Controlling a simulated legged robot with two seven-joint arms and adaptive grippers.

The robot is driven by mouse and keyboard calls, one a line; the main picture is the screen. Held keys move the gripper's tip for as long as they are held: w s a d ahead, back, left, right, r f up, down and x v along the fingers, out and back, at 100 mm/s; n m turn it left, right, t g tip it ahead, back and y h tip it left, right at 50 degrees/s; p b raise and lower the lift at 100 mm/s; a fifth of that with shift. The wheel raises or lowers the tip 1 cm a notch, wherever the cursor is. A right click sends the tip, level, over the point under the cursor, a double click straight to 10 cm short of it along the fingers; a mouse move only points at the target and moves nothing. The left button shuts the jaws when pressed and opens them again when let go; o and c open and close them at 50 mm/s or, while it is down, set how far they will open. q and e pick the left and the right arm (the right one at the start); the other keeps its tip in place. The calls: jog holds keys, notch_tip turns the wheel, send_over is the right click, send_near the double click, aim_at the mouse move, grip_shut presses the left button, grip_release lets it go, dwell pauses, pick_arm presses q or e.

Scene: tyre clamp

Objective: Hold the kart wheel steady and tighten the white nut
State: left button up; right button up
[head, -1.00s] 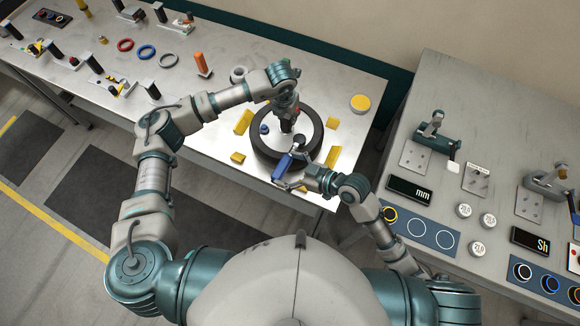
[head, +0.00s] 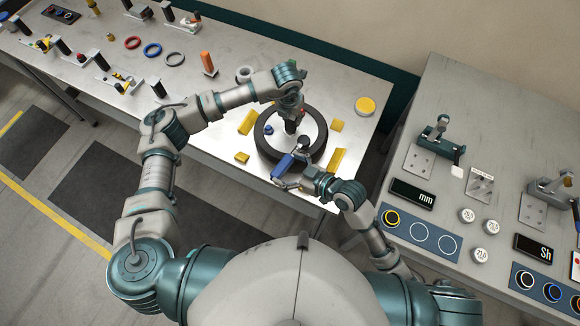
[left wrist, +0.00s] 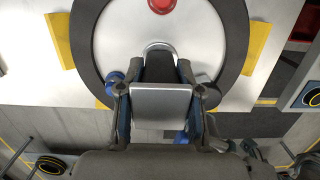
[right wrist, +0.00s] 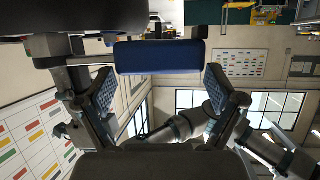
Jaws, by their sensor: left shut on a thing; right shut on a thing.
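The kart wheel (head: 318,118), a black tyre around a pale disc, lies flat on the table; the disc (left wrist: 205,40) with a red centre (left wrist: 162,4) fills the left wrist view. My left gripper (head: 292,124) points down over the wheel's middle. Its fingers are shut on a dark grey part (left wrist: 160,103) above the disc, which I cannot identify. My right gripper (head: 292,185) is at the wheel's near edge, shut on a blue-handled tool (head: 283,166). Its blue bar (right wrist: 160,57) shows between the fingers. A black knob (head: 303,145) stands beyond the handle. I cannot make out the white nut.
Yellow blocks (head: 247,122) (head: 337,160) lie around the wheel. A grey bench (head: 440,100) with fixtures stands at right, across a gap.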

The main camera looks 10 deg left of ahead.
jog(key=shift+w+a+m+t+h, duration=0.15)
jog(key=shift+a+m+t+h, duration=0.15)
jog(key=shift+a+m+t, duration=0.15)
dwell(0.4)
jog(key=shift+d+n+g, duration=0.5)
jog(key=shift+n+g, duration=0.05)
jog(key=shift+r+y, duration=0.15)
jog(key=shift+y, duration=0.25)
jog(key=shift+r, duration=2.9)
pick_arm(q)
jog(key=o, duration=1.1)
jog(key=shift+r, duration=0.1)
